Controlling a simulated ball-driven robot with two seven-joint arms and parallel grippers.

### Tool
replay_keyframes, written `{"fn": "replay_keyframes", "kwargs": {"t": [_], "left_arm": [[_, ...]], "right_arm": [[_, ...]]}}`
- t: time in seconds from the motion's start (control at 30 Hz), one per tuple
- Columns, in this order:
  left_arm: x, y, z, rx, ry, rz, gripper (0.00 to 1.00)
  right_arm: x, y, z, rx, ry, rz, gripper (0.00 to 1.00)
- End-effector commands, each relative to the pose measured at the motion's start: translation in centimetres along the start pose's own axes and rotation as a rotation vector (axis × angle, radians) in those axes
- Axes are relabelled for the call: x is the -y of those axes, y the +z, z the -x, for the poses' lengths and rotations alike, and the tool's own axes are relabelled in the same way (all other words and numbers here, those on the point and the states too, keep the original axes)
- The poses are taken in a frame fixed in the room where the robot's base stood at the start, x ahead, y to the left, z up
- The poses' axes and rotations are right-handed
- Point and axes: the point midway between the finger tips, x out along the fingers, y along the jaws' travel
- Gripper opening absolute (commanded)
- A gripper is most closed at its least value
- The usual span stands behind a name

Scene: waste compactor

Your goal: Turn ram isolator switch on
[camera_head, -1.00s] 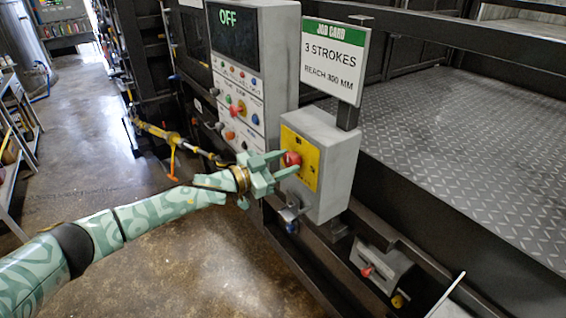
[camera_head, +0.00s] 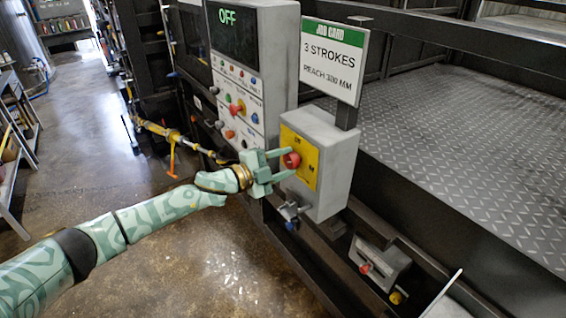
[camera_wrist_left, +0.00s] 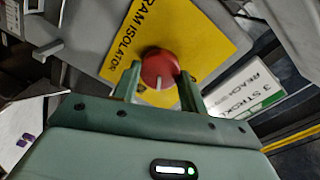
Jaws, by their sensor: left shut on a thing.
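The ram isolator switch is a red round knob (camera_head: 291,160) on a yellow plate (camera_head: 309,146), fixed to the front of a grey box (camera_head: 343,160). In the left wrist view the red knob (camera_wrist_left: 160,68) carries a pale pointer line, and the yellow plate (camera_wrist_left: 205,40) reads "RAM ISOLATOR". My left gripper (camera_head: 285,163) is at the plate with one finger on each side of the knob, shut on it. Its fingers also show on both sides of the knob in the left wrist view (camera_wrist_left: 160,85). My right gripper is not in view.
A control panel (camera_head: 238,100) with coloured buttons and a screen (camera_head: 233,32) reading "OFF" stands left of the box. A job card (camera_head: 334,58) reads "3 STROKES". A padlock-like part (camera_head: 291,212) hangs below the box. Open floor (camera_head: 200,260) lies in front.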

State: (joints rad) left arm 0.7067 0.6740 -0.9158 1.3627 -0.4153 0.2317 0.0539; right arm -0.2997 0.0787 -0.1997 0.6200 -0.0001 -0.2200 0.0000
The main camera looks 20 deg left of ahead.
Motion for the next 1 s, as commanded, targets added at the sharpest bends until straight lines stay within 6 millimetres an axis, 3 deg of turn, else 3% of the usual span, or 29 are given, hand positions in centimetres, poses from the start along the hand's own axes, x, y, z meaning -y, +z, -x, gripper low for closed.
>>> {"fn": "replay_keyframes", "kwargs": {"t": [0.5,1.0], "left_arm": [[-0.34,0.00,0.02,0.026,0.006,-0.422,0.20],[-0.40,-0.03,0.02,0.033,0.009,-0.568,0.20]], "right_arm": [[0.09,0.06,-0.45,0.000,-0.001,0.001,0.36],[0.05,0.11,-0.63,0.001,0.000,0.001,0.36]]}}
